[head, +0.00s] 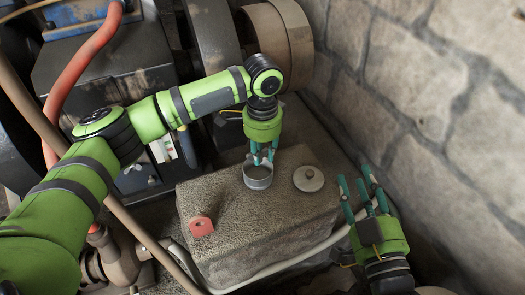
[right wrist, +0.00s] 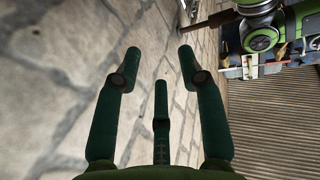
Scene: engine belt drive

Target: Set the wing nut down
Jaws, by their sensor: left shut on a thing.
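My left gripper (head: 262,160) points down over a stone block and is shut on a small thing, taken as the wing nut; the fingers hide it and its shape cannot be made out. The fingertips are at the mouth of a small round grey metal cup (head: 258,182) on the block; whether they touch it, I cannot tell. My right gripper (head: 366,192) is open and empty, its fingers spread and pointing up beside the wall. It also shows open in the right wrist view (right wrist: 158,75).
The block (head: 240,240) also bears a round grey lid (head: 308,179) with a knob, right of the cup, and a red nut-like piece (head: 200,226) at left. A stone wall (head: 430,90) bounds the right. Belt wheels (head: 275,35) and machinery stand behind.

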